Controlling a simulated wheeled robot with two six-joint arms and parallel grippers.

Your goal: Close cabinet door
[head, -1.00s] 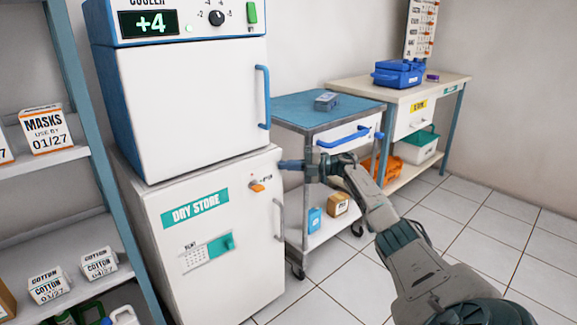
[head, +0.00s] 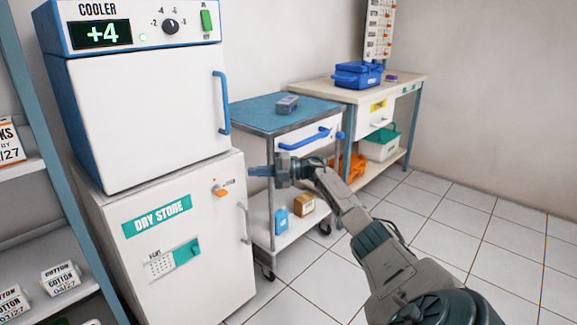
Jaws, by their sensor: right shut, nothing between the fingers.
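The white dry store cabinet (head: 190,285) stands low at the left, below the white cooler (head: 145,115). Its door has a green "DRY STORE" label, an orange knob (head: 220,191) and a grey handle (head: 244,223) at its right edge. The door looks flush with the cabinet body, with no visible gap. My right gripper (head: 260,171) is shut and empty, pointing left just beside the door's upper right edge. I cannot tell whether it touches the door. The cooler door, with a blue handle, looks shut. My left gripper is out of view.
A blue-topped trolley (head: 262,116) stands right of the cabinet, behind my right gripper. Beyond it is a bench (head: 410,87) with a blue case (head: 357,75). A shelf rack (head: 20,168) stands at the left. Tiled floor (head: 490,240) is free at the right.

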